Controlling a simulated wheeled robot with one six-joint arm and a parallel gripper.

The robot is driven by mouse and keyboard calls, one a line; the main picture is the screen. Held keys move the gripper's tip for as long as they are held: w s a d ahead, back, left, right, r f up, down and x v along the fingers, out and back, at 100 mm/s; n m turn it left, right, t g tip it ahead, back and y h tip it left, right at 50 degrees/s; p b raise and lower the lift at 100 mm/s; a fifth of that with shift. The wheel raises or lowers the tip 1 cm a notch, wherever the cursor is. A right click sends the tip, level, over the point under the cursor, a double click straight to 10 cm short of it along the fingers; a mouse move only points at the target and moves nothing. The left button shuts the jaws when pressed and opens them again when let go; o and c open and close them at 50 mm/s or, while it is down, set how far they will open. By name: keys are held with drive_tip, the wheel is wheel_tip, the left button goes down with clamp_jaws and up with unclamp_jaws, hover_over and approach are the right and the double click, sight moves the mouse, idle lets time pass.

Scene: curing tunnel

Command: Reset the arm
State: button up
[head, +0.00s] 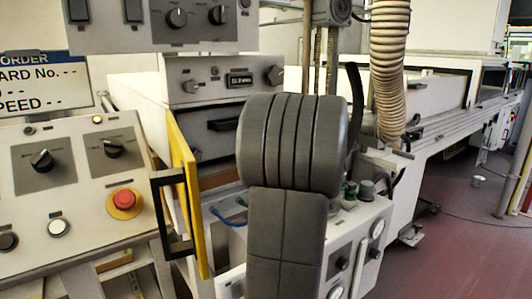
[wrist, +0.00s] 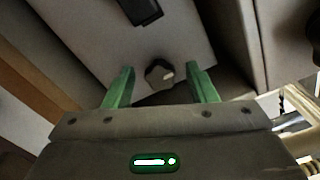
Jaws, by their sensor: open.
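My gripper (wrist: 162,72) shows in the wrist view with its two green fingers spread apart. It is open and holds nothing. A dark round knob (wrist: 159,75) with a pale mark appears between the fingertips, on a light panel (wrist: 100,50). I cannot tell how far the knob is from the fingers, and no contact is clear. In the head view my dark grey arm fills the middle, and my gripper is hidden behind it.
A yellow-edged door (head: 188,190) with a black handle stands open left of my arm. A control desk with a red button (head: 124,201) is at left. A ribbed hose (head: 390,70) hangs behind. Open floor (head: 450,250) lies at right.

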drive_tip(key=m+p, duration=0.6)
drive_tip(key=p, duration=0.2)
drive_tip(key=m+p, duration=0.6)
drive_tip(key=p, duration=0.3)
drive_tip(key=shift+w+d+r+m, duration=0.15)
drive_tip(key=shift+d+r+m, duration=0.05)
drive_tip(key=shift+m, duration=0.2)
drive_tip(key=shift+f, duration=0.1)
